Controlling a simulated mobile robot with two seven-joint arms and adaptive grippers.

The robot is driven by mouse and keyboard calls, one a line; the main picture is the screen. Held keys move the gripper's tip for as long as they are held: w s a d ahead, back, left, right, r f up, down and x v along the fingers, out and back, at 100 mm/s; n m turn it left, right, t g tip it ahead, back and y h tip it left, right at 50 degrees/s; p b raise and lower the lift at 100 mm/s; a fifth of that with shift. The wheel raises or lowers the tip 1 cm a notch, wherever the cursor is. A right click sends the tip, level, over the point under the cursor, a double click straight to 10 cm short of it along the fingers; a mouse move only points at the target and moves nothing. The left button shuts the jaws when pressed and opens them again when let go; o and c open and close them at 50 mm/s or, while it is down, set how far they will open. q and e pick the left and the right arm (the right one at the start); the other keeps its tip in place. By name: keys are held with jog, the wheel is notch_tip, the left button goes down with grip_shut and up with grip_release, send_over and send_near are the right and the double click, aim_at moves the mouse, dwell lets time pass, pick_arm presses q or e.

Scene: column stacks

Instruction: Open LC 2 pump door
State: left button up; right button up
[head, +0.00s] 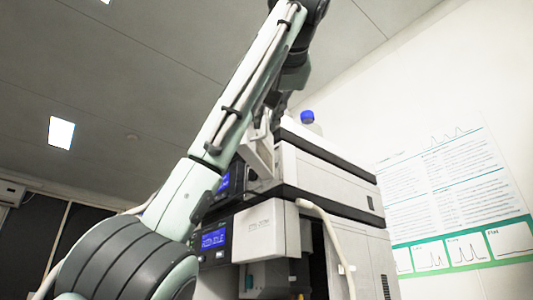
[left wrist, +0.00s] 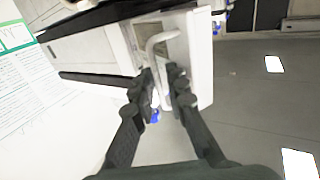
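A stack of white and grey instrument modules (head: 330,180) stands right of centre in the head view. I cannot read which module is the LC 2 pump. A pale, slanted panel (head: 259,157) shows at the upper front of the stack, beside my left gripper (head: 263,128). The left wrist view shows the stack upside down, with a white front panel (left wrist: 201,62) and a curved white handle or tube (left wrist: 157,42). My left gripper (left wrist: 163,75) is there with its fingertips apart, close to the curved piece; contact is unclear. My right gripper is not in view.
A blue-capped bottle (head: 308,120) stands on top of the stack. A lower module (head: 262,229) has a lit blue display (head: 213,239), and a pale hose (head: 329,230) runs down its right side. A poster (head: 455,195) hangs on the right wall.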

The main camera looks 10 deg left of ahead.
pick_arm(q)
jog(key=shift+s, duration=0.1)
jog(key=v, duration=0.7)
jog(key=shift+s, duration=0.1)
dwell(0.5)
